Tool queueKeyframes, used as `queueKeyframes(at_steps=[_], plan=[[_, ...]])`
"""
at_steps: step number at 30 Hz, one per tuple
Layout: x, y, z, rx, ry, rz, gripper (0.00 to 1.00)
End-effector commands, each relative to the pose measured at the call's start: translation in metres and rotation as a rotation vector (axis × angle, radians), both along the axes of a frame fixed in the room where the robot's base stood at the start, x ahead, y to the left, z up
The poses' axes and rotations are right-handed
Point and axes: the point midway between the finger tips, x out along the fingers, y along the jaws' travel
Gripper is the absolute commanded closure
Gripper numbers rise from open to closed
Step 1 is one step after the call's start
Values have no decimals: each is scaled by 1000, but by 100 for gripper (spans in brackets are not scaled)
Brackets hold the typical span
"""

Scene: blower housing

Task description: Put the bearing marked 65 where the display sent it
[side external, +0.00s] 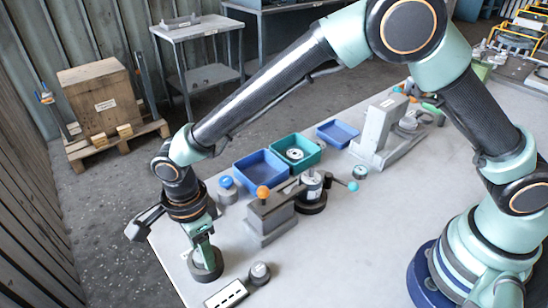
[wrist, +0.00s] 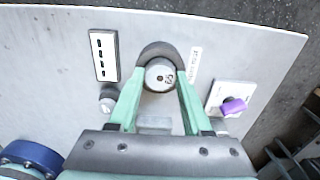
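My gripper (wrist: 160,72) points down at the near left of the table. Its two green fingers are on either side of a pale round part (wrist: 159,77) with a small dark two-digit mark, too small to read surely. That part sits in a dark round base (side external: 207,268). The fingers look close to its sides, but I cannot tell whether they grip it.
A purple piece (wrist: 232,106) is on a white plate at right. A grey fixture with an orange ball (side external: 263,192), blue bin (side external: 262,174), green bin (side external: 308,157) with a round part, and smaller blue tray (side external: 337,133) stand beyond.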

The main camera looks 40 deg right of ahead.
Motion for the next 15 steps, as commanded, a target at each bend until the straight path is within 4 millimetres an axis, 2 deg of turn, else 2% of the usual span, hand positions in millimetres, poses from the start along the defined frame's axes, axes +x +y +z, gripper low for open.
queueKeyframes(at_steps=[1,2,15], plan=[[0,0,0,0,0,0,95],[0,0,0,0,0,0,100],[0,0,5,1,-1,0,100]])
